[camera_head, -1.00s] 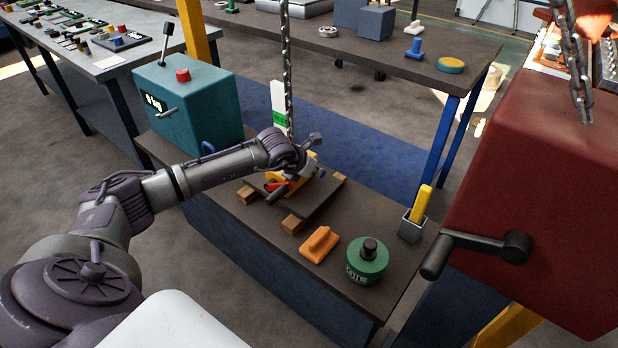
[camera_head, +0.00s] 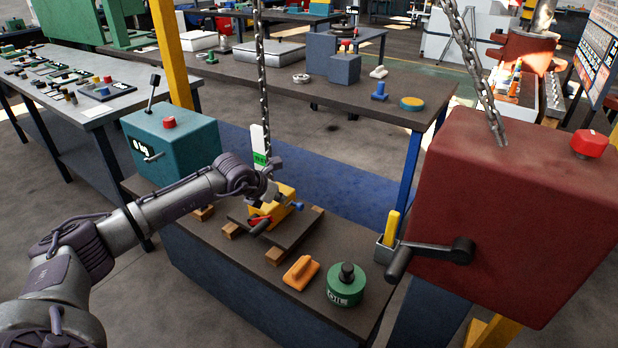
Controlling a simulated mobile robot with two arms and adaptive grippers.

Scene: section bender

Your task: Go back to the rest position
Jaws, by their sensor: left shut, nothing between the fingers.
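My left arm (camera_head: 160,215) comes in from the left and reaches over the near bench. My right gripper is not in view.
The near bench (camera_head: 215,245) also holds a teal box (camera_head: 172,145) with a lever, an orange tool (camera_head: 301,272) and a green pot (camera_head: 345,288). A large red box (camera_head: 520,210) with a crank stands at the right. A chain (camera_head: 262,90) hangs close behind my gripper.

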